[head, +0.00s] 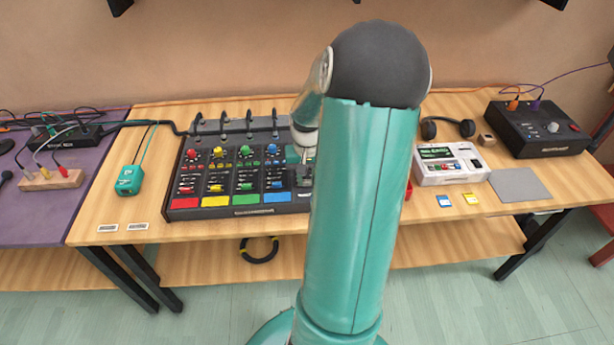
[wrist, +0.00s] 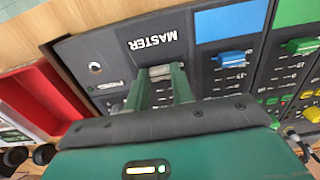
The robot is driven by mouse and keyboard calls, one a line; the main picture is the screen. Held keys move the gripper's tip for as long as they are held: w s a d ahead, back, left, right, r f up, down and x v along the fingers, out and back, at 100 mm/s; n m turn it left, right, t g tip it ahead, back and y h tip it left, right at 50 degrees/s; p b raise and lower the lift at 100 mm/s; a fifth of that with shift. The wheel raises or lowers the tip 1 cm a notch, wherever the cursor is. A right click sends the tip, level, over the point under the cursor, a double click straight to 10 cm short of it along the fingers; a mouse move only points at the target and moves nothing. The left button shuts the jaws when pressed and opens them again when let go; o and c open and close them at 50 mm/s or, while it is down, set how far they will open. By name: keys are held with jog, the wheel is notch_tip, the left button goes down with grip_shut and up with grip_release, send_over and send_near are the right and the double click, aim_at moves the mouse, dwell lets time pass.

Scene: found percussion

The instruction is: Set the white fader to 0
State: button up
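The mixer (head: 240,211) lies on the wooden table, with red, yellow, green and blue channels and a MASTER section at its right end. In the wrist view the MASTER section (wrist: 110,58) fills the middle. The white fader cap (wrist: 160,72) sits at the end of its slot nearest the MASTER label. My gripper (wrist: 161,75) has one finger on each side of this cap, and the cap fills the gap between the fingertips. Part of the slot and its scale is hidden by the fingers. In the head view my arm hides much of the MASTER section.
The blue fader (wrist: 234,58) and green fader (wrist: 302,46) stand beside the MASTER section. A red open box (wrist: 45,92) lies close to the mixer's other side. A white device (head: 450,176), headphones (head: 447,127) and a black box (head: 545,145) stand to the right. A teal box (head: 129,180) lies left.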

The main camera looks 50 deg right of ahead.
grip_shut()
jog(key=shift+w+d, duration=1.8)
jog(key=shift+d, duration=0.2)
jog(key=o, duration=0.9)
grip_release()
jog(key=shift+c, duration=0.2)
notch_tip(320, 180, up, 14)
